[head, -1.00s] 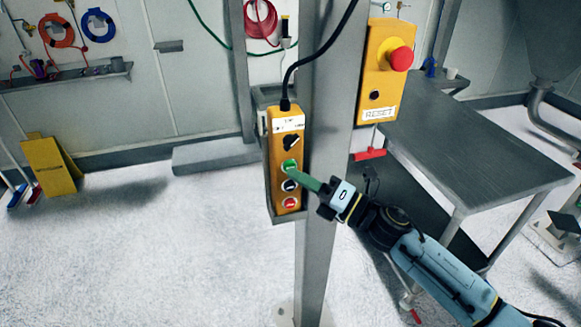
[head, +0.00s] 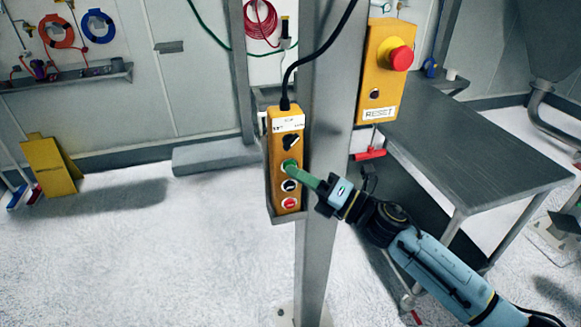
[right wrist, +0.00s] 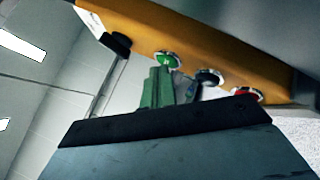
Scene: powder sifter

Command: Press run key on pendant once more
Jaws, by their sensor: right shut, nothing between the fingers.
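The yellow pendant (head: 273,150) sits upright in a grey holder on the post. Down its face are a black selector knob (head: 291,142), a green key (head: 286,164), a dark key (head: 289,186) and a red key (head: 290,203). My right gripper (head: 295,171) is shut and empty, its green fingertips at the green key and partly covering it. In the right wrist view the fingertips (right wrist: 156,88) are close to the green key (right wrist: 168,60); I cannot tell whether they touch or press it. My left gripper is not in view.
The grey post (head: 317,240) stands right behind the pendant. A black cable (head: 287,82) rises from the pendant's top. A yellow box with a red emergency stop (head: 401,58) and a RESET label is on the post's right. A grey table (head: 490,155) stands at right.

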